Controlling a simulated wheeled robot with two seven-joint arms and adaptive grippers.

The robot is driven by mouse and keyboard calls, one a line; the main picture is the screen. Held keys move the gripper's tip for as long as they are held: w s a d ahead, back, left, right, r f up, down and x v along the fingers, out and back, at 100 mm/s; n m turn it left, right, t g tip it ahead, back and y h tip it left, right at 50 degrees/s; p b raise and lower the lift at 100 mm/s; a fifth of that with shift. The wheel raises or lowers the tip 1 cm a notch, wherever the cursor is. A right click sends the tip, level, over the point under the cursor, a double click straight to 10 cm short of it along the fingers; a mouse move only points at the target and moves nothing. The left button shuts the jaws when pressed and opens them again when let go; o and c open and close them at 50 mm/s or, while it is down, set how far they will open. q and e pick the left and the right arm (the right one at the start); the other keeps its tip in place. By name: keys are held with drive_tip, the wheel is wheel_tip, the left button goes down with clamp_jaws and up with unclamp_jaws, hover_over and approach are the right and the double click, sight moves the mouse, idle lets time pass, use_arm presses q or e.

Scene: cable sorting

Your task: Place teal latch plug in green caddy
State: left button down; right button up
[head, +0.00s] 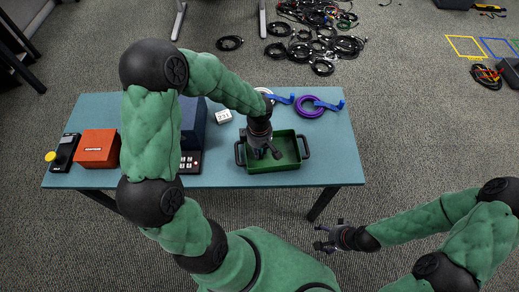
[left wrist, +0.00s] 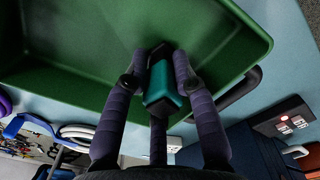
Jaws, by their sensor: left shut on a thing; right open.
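The green caddy (head: 289,161) stands at the right part of the table, and its wall and floor fill the top of the left wrist view (left wrist: 70,90). My left gripper (head: 267,152) is over the caddy's left part in the head view. In the left wrist view my left gripper (left wrist: 158,75) is shut on the teal latch plug (left wrist: 163,88), held between its fingers. The plug is hidden in the head view. I cannot tell whether it touches the caddy floor. My right gripper (head: 329,236) is open and empty, off the table in front.
On the table (head: 225,172) are a purple cable coil (head: 309,107), blue hooks (head: 328,105), a white label block (head: 223,117), an orange box (head: 97,149) and a black device (head: 64,152). A dark blue case (head: 194,120) stands left of the caddy. Cables lie on the floor behind.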

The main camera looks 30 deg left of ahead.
use_arm(q)
drive_tip(key=shift+f, duration=0.2)
drive_tip(key=c, duration=1)
unclamp_jaws()
drive_tip(key=shift+r, duration=0.2)
drive_tip(key=shift+r, duration=0.35)
wheel_tip(320, 180, up, 11)
drive_tip(key=p, duration=0.4)
drive_tip(key=shift+r+p, duration=0.15)
drive_tip(key=shift+p, duration=0.2)
